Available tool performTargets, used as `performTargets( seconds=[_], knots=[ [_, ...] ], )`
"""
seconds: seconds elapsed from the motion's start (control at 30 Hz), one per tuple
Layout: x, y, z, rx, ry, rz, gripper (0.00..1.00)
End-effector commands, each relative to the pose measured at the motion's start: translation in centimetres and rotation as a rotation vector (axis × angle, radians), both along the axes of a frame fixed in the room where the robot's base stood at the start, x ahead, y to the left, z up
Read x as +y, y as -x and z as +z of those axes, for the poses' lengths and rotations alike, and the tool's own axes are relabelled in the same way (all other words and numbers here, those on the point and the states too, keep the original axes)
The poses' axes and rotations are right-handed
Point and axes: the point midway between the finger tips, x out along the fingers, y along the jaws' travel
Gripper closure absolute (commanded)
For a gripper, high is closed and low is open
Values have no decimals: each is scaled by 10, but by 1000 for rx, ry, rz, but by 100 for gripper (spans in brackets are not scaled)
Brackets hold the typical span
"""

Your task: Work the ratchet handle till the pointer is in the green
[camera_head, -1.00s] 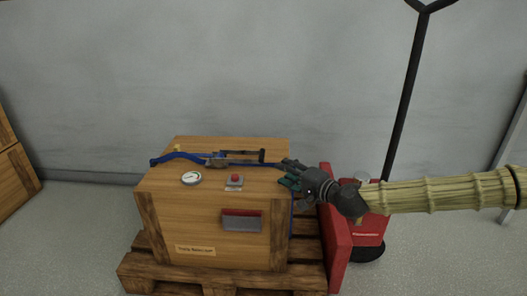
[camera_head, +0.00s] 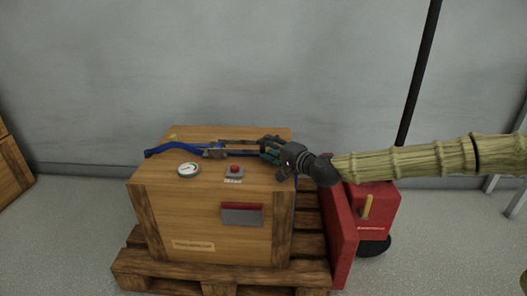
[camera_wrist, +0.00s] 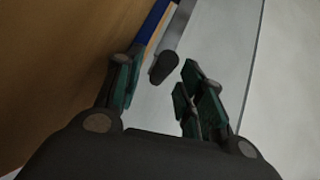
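A blue strap (camera_head: 178,150) runs across the top of a wooden crate (camera_head: 170,215) through a metal ratchet (camera_head: 214,154). The ratchet's dark handle (camera_head: 238,141) points right, toward my gripper (camera_head: 268,149). A round white gauge (camera_head: 189,170) sits on the crate top near its front edge; a little green shows on its dial, but the pointer is too small to read. In the wrist view, my gripper (camera_wrist: 160,82) is open. The grey handle with its dark end (camera_wrist: 164,67) shows between and beyond the fingers. I cannot tell whether they touch it.
A red button (camera_head: 234,170) stands beside the gauge. A red and grey box (camera_head: 242,215) is on the crate front. The crate rests on a wooden pallet (camera_head: 190,281). Grey wall behind.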

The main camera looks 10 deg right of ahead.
Motion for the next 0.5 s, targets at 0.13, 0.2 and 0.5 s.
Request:
performTargets(
  seconds=[0.13,0.2,0.5],
  knots=[
    [9,-14,-4,0,1,2,61],
    [12,-18,-4,0,1,3,61],
    [14,-23,-3,0,1,3,61]
  ],
)
